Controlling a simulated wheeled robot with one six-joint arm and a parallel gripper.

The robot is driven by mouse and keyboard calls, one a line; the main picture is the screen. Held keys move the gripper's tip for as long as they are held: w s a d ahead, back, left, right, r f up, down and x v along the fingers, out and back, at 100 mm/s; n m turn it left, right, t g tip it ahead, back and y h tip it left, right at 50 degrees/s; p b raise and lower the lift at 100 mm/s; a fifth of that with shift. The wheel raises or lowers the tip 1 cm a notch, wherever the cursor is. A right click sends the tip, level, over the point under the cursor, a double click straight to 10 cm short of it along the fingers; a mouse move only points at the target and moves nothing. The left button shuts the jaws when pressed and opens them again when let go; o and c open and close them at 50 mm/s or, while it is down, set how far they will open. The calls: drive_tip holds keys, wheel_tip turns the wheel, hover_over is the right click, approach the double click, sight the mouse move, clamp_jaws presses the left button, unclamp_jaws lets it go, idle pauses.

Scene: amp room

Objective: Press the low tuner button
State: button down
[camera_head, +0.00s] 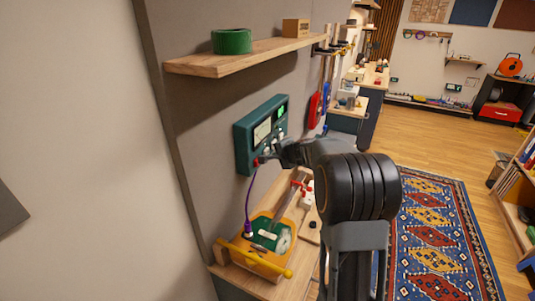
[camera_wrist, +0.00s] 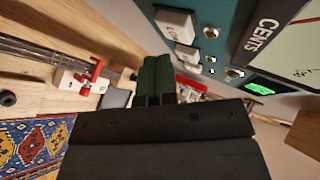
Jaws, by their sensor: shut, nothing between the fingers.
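The tuner (camera_head: 243,137) is a teal box on the grey wall below the shelf, with a pale meter and a lit green display. In the wrist view its panel (camera_wrist: 228,12) shows a "CENTS" meter (camera_wrist: 283,36), the green display (camera_wrist: 259,88), a white button (camera_wrist: 175,23) and another pale button-like piece (camera_wrist: 188,53). I cannot tell which is the low button. My gripper (camera_head: 284,152) is beside the tuner's lower right side in the head view. Its dark green fingers (camera_wrist: 155,72) are shut and empty, near the pale pieces. Contact cannot be told.
A wooden bench (camera_head: 228,272) below holds a yellow-and-green device (camera_head: 270,240) with a purple cable (camera_head: 247,195) rising to the tuner. A red-handled clamp (camera_head: 300,186) stands on the bench. A shelf (camera_head: 215,62) with green tape (camera_head: 231,41) hangs above.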

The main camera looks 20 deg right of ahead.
drive_tip(key=shift+w+a, duration=0.1)
drive_tip(key=shift+w+a, duration=0.2)
drive_tip(key=shift+w+a, duration=0.3)
idle(1.1)
drive_tip(key=shift+s+d+b, duration=0.1)
drive_tip(key=shift+b, duration=0.2)
drive_tip(key=shift+s+d+b, duration=0.35)
drive_tip(key=shift+s+d, duration=0.15)
drive_tip(key=shift+s+d+b, duration=1.15)
drive_tip(key=shift+s+d, duration=0.6)
drive_tip(key=shift+s, duration=0.05)
